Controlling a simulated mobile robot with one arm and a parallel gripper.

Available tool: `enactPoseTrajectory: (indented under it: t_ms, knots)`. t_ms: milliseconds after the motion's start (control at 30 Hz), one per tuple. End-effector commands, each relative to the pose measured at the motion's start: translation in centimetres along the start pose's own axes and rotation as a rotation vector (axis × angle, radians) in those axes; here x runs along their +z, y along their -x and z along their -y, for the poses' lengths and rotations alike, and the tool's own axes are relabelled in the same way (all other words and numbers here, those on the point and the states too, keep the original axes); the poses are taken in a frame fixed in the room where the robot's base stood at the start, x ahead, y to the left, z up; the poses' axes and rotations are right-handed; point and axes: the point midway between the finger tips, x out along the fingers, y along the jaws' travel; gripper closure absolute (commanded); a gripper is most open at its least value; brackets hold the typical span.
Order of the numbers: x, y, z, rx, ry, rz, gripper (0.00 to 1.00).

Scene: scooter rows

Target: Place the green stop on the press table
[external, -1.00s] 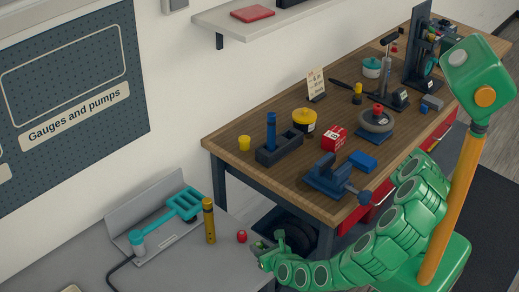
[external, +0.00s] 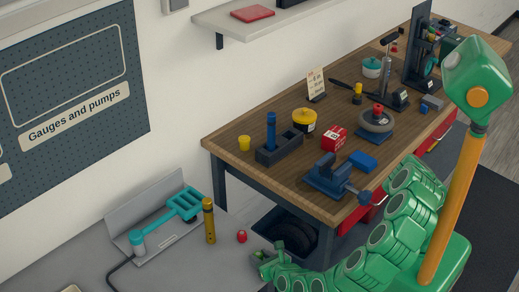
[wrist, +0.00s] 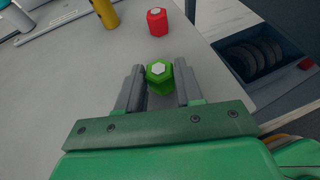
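The green stop (wrist: 159,75), a small hexagonal piece with a pale top, is between the two grey fingers of my gripper (wrist: 160,82) in the wrist view. The fingers flank it closely, with no clear gap at either side, so my gripper looks shut on it. Its lower part is hidden, and I cannot tell whether it touches the grey bench. In the external view my gripper (external: 268,258) is at the grey bench's near right edge. The wooden-topped table (external: 230,143) with tools stands beyond it; I cannot confirm that it is the press table.
A red stop (wrist: 157,22) and a yellow cylinder (external: 209,222) stand near my gripper on the grey bench (external: 185,268). A teal tool (external: 168,215) lies left of them. On the wooden table stand a blue vise (external: 328,177), a dark block (external: 280,149) and a red box (external: 335,138).

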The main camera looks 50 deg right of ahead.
Motion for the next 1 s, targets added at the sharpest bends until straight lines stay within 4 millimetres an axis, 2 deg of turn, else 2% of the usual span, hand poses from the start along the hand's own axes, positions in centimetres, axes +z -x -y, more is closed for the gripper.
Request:
enactPoseTrajectory:
  t_ms: [33,100,133,467,1000]
  knots:
    - [0.0,0.0,0.0,0.0,0.0,0.0,0.56]
    - [0.0,0.0,0.0,0.0,0.0,0.0,0.45]
    - [0.0,0.0,0.0,0.0,0.0,0.0,0.44]
    - [0.2,0.1,0.0,0.0,-0.001,0.0,0.44]
    - [0.2,4.8,-0.1,0.003,-0.001,-0.001,0.44]
